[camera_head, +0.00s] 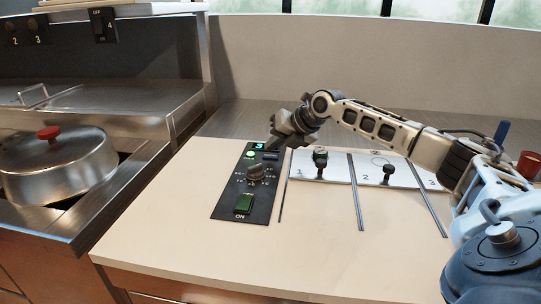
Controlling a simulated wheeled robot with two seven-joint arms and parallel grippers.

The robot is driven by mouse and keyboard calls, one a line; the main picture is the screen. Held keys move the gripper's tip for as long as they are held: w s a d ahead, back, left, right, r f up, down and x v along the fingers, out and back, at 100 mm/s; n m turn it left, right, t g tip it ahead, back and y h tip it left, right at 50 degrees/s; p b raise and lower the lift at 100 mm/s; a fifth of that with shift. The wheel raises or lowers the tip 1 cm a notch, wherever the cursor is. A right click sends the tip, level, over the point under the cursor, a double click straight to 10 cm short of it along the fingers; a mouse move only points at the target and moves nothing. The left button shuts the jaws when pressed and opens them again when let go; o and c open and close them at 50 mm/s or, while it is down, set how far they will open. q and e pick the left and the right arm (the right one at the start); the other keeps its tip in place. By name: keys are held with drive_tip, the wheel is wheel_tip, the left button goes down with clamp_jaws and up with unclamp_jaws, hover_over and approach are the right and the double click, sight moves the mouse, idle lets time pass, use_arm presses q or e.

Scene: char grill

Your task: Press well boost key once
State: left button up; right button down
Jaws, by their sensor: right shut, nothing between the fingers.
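A black control panel (229,200) lies on the pale counter. At its top is a small display (258,146) showing a green 3, with a lit green key (249,155) below it and a dark key (270,156) to the right. No boost label is legible. My right gripper (273,144) is shut and empty, its tips at the panel's far right corner, close to the dark key. I cannot tell whether they touch it. My left gripper is out of view.
A lidded steel pot (62,172) stands at left. The front counter is clear.

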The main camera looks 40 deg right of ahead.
sight(274, 157)
drive_tip(key=shift+r+p, duration=2.1)
drive_tip(key=shift+r, duration=0.45)
